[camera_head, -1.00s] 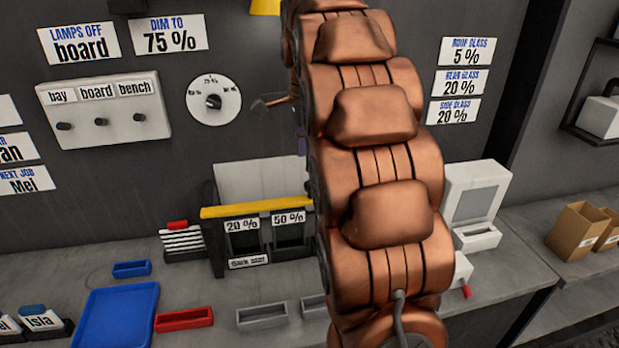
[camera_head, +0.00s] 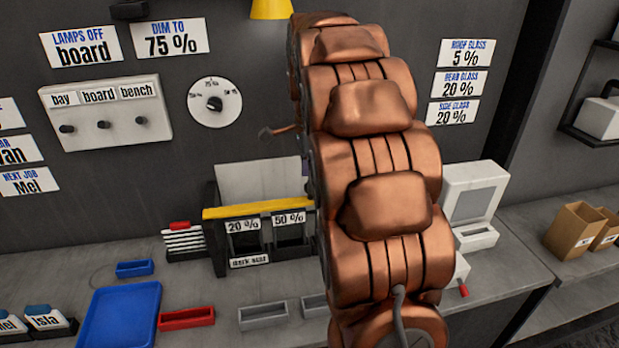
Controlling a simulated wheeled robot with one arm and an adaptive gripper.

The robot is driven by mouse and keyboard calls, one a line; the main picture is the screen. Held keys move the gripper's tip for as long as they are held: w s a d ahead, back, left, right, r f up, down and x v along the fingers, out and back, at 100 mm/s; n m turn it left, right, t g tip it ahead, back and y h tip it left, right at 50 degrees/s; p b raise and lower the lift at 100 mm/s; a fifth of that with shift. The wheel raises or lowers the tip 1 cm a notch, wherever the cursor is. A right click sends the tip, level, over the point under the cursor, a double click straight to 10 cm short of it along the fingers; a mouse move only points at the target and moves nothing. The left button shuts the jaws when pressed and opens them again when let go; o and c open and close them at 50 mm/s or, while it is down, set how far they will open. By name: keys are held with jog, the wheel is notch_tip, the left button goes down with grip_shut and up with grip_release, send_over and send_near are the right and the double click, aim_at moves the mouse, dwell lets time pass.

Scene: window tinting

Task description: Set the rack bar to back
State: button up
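The rack (camera_head: 215,236) stands on the bench against the wall, left of my arm. Its yellow bar (camera_head: 255,209) lies level along the top, above slots labelled 20 % and 50 %. The bar's right end meets the outline of my arm, so I cannot tell whether it extends behind it. A pale sheet (camera_head: 258,181) stands upright behind the bar. My copper arm fills the middle of the view and hides most of my gripper. Only a thin dark piece (camera_head: 275,131), perhaps part of the gripper, pokes out left of the arm, above the bar. Its opening is not visible.
A switch panel (camera_head: 105,112) and a round dial (camera_head: 214,102) are on the wall. A blue tray (camera_head: 119,314), a red bin (camera_head: 186,318) and a grey bin (camera_head: 263,315) sit in front of the rack. A white device (camera_head: 472,200) stands right of my arm.

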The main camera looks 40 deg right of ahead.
jog(key=shift+f, duration=0.75)
grip_shut()
dwell(0.4)
